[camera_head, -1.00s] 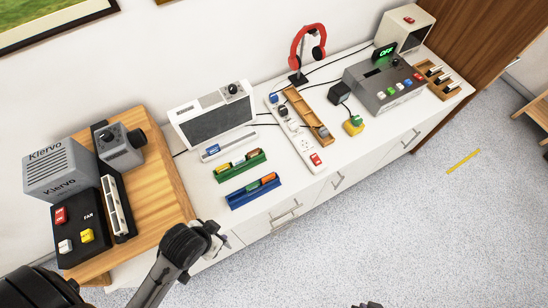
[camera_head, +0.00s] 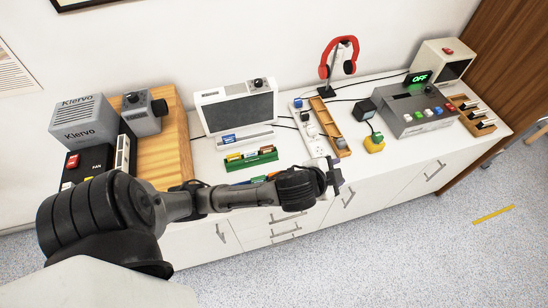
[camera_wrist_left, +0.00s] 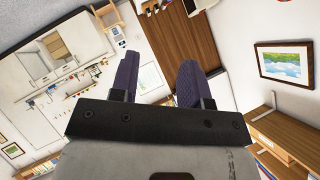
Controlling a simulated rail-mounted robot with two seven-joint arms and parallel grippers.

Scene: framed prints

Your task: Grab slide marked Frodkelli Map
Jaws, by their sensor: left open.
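No label reading Frodkelli Map is legible. Small coloured slides (camera_head: 250,154) sit in a green rack (camera_head: 253,163) on the white cabinet in the head view. A blue rack in front of it is mostly hidden behind my left arm. My left gripper (camera_head: 336,176) is at the end of that arm, over the cabinet's front edge, right of the racks. In the left wrist view the gripper (camera_wrist_left: 157,80) has its two dark fingers apart with nothing between them. My right gripper is not in view.
A light panel (camera_head: 238,108) stands behind the racks. A power strip (camera_head: 312,128), a wooden tray (camera_head: 326,120), a yellow button (camera_head: 374,143) and a grey projector-like box (camera_head: 415,112) stand to the right. A red headset (camera_head: 345,50) hangs behind. A wooden board with Klervo boxes (camera_head: 82,120) is left.

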